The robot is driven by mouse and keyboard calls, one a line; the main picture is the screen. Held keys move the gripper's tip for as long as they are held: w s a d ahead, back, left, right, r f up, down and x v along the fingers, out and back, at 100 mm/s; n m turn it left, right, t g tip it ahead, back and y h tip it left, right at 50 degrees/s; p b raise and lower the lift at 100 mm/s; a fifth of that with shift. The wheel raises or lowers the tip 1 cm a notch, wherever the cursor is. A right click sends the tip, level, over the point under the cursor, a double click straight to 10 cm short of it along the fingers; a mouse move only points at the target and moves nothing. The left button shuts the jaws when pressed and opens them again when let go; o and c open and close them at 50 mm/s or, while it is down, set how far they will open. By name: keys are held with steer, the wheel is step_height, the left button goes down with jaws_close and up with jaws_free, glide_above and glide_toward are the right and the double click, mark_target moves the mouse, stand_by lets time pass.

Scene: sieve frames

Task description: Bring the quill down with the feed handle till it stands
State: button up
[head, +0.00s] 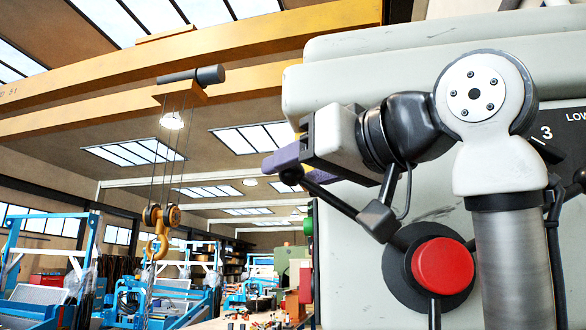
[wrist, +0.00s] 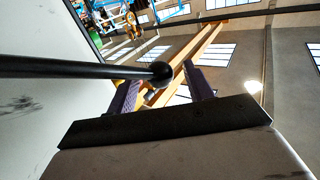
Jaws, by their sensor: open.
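The feed handle has a red hub (head: 443,266) on the front of the grey-green machine head (head: 340,75). One dark spoke (head: 330,196) runs up and left from the hub, and another points down. In the wrist view the black spoke (wrist: 80,68) comes in from the left and ends in a black ball knob (wrist: 160,73). My gripper (head: 275,163) is open at this spoke's outer end, its purple fingers (wrist: 162,78) on either side of the knob in the wrist view. Whether they touch it I cannot tell. The quill is not in view.
My arm covers part of the machine's front. A dark panel (head: 560,118) marked LOW sits at the right edge. A crane hook (head: 160,225) hangs in the hall behind, with blue machines (head: 170,300) farther back. Open space lies left of the machine head.

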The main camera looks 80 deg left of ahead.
steer(key=shift+x, duration=0.8)
steer(key=shift+c, duration=0.4)
jaws_close()
